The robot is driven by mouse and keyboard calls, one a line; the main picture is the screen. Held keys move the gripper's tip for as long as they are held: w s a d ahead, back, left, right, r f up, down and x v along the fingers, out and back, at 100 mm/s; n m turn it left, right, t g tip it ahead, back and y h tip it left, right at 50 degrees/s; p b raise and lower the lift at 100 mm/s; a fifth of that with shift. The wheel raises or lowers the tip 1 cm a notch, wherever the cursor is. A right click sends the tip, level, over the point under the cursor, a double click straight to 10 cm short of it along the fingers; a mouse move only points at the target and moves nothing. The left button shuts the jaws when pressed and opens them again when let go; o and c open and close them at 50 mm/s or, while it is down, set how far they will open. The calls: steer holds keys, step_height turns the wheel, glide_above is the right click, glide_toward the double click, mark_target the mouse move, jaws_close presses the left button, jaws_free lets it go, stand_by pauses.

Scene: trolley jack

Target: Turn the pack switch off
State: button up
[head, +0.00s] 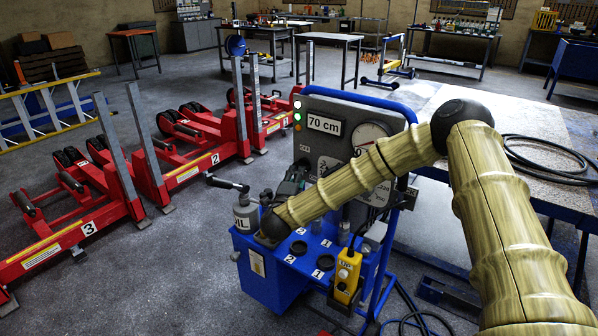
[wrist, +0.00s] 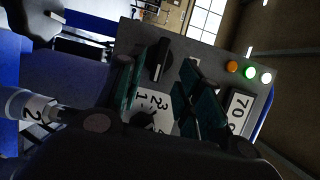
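The grey control panel (head: 345,110) of the blue trolley jack pack carries a "70 cm" sign, a round gauge and a column of lights. In the wrist view a black switch handle (wrist: 158,60) stands on the panel (wrist: 205,72), beside a second black knob (wrist: 143,119) on a white 1-2-3 plate. I cannot read any label on the handle. My gripper (head: 292,182) is in front of the panel's lower left and hides part of it. In the wrist view my gripper (wrist: 160,88) is open, with dark green fingers on either side of the handle, no contact visible.
A blue tray (head: 262,270) below holds a grey oil can (head: 244,214) and a yellow pendant (head: 347,275). Red lifting columns (head: 205,140) stand at the left. A table (head: 560,170) with a black hose is at the right. Amber, green and white lights (wrist: 249,72) show on the panel.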

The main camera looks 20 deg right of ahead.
steer(key=shift+x, duration=2.4)
jaws_close()
